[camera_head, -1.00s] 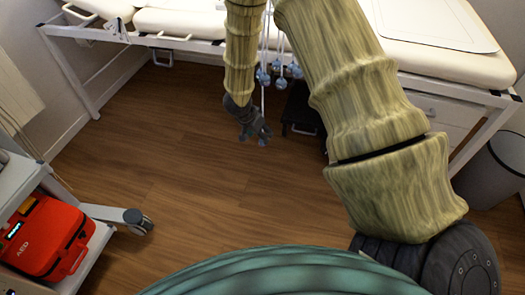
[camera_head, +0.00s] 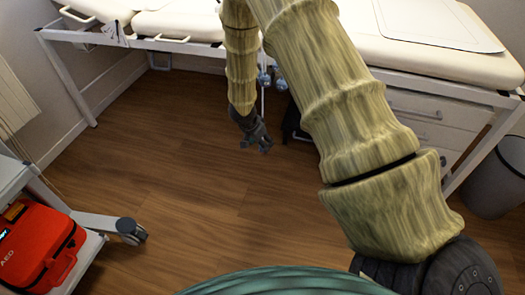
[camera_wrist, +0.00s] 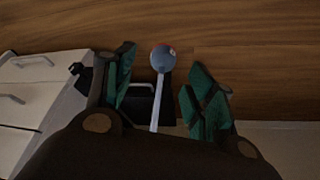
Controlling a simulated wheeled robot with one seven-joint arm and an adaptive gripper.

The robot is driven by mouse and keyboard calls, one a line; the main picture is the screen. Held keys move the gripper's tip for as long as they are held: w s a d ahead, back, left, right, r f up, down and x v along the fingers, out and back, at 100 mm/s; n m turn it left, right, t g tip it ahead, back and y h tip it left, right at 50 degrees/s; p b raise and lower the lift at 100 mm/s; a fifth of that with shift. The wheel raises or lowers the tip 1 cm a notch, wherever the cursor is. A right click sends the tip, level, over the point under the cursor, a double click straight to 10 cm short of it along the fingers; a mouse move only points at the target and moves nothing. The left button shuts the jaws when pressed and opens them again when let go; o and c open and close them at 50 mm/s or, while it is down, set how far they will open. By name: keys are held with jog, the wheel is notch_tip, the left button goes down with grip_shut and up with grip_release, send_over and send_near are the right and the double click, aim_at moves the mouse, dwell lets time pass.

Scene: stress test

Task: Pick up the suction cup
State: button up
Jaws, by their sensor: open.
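The fingers stand apart on both sides, and I see no contact. In the head view my gripper (camera_head: 256,144) points down above the floor in front of the bed. Other blue bulbs (camera_head: 264,80) hang by the bed edge, partly hidden by my arm. The bulb between my fingers is not clear in the head view.
A padded bed (camera_head: 430,50) with a white frame spans the back. Drawers (camera_head: 430,120) and a dark object (camera_head: 291,120) stand under it. A grey bin (camera_head: 497,178) is at right, a cart with a red AED case (camera_head: 35,245) at left. The wooden floor (camera_head: 170,180) between is clear.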

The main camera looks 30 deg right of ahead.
jog(key=b+x, duration=0.2)
jog(key=x, duration=0.2)
jog(key=shift+w+f, duration=0.1)
jog(key=shift+w, duration=0.05)
jog(key=shift+c, duration=0.3)
jog(key=c, duration=1)
jog(key=shift+o, duration=0.2)
